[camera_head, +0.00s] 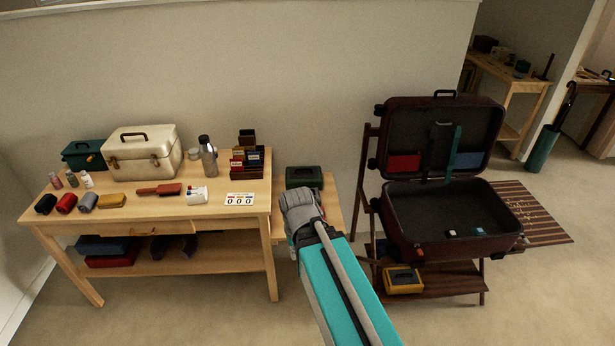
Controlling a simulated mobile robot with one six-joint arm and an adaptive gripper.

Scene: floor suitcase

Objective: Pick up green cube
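I cannot make out a clear green cube. A dark green case (304,177) sits on the low wooden stand just beyond my arm, and a dark green box (86,154) is at the back left of the wooden table. Two small whitish and blue items (478,231) lie in the open suitcase (400,215); they are too small to identify. My teal arm reaches up from the bottom, its grey wrist in front of the low stand. My gripper's fingers are hidden behind the arm.
The wooden table (225,195) at left holds a cream toolbox (142,160), a flask (208,158), rolled cloths and a number card (239,199). The suitcase rests on a dark rack (440,283). A striped mat (535,215) lies right; the front floor is clear.

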